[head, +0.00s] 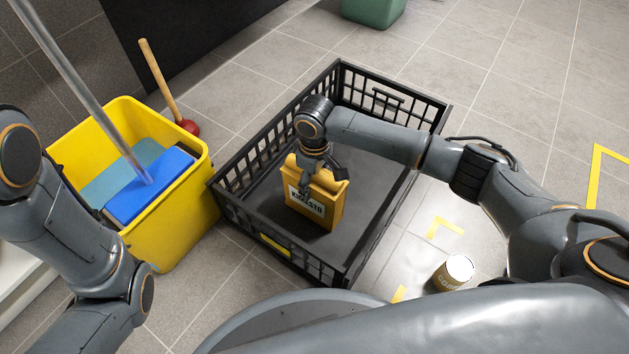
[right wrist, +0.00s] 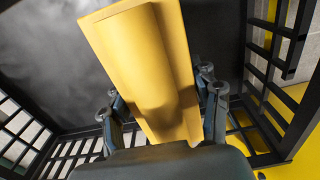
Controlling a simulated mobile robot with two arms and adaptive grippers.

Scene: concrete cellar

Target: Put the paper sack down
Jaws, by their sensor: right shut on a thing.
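The yellow paper sack (head: 325,207) with a white label is upright inside a black crate (head: 343,283). My right gripper (head: 318,182) is shut on the top of the sack. In the right wrist view the sack (right wrist: 150,70) fills the space between the fingers (right wrist: 163,110). Whether the sack's base touches the crate floor cannot be told for sure. My left arm is at the left edge of the head view, and its gripper is out of view.
A yellow mop bucket (head: 175,220) with a blue mop stands left of the crate. A red plunger (head: 187,127) is behind it. A can (head: 454,273) stands right of the crate on the tiles, near yellow floor marks. A green container (head: 373,10) is at the back.

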